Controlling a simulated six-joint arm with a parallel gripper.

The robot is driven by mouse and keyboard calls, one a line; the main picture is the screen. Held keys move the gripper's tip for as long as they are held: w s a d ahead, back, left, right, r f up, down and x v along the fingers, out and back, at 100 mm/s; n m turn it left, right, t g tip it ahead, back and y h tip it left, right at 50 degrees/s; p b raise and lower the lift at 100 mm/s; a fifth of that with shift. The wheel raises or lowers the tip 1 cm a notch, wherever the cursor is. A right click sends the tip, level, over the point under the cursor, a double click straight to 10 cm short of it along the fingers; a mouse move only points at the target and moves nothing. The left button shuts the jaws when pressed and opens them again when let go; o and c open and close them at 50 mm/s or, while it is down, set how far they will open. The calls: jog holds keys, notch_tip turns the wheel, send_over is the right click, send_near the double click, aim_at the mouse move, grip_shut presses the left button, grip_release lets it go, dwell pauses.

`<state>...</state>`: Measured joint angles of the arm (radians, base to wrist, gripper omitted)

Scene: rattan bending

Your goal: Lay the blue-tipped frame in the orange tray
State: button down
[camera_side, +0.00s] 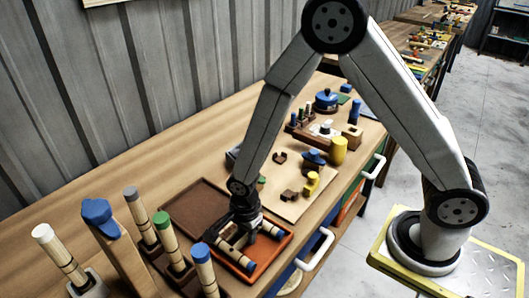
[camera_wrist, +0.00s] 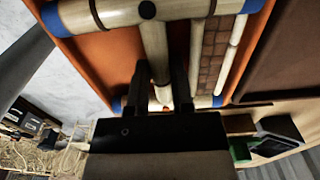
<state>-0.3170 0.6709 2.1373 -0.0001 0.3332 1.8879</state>
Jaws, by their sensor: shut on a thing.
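The blue-tipped frame is made of pale rattan poles with blue ends. In the wrist view its crossbars and middle bar (camera_wrist: 156,45) lie over the orange tray (camera_wrist: 95,62). My gripper (camera_wrist: 160,88) has one finger on each side of the middle bar and is shut on it. In the side view the gripper (camera_side: 243,226) points down over the orange tray (camera_side: 262,270), and part of the frame (camera_side: 238,257) with a blue tip shows below it. I cannot tell whether the frame touches the tray floor.
A brown tray (camera_side: 195,205) adjoins the orange one. Upright poles with white (camera_side: 58,252), green (camera_side: 170,240) and blue (camera_side: 204,268) tops stand at the front left, with a blue-topped wooden post (camera_side: 115,240). Small blocks and a yellow cylinder (camera_side: 338,151) stand behind on the bench.

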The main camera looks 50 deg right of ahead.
jog(key=shift+f, duration=0.15)
jog(key=shift+c, duration=2)
grip_release()
jog(key=shift+r, duration=4.5)
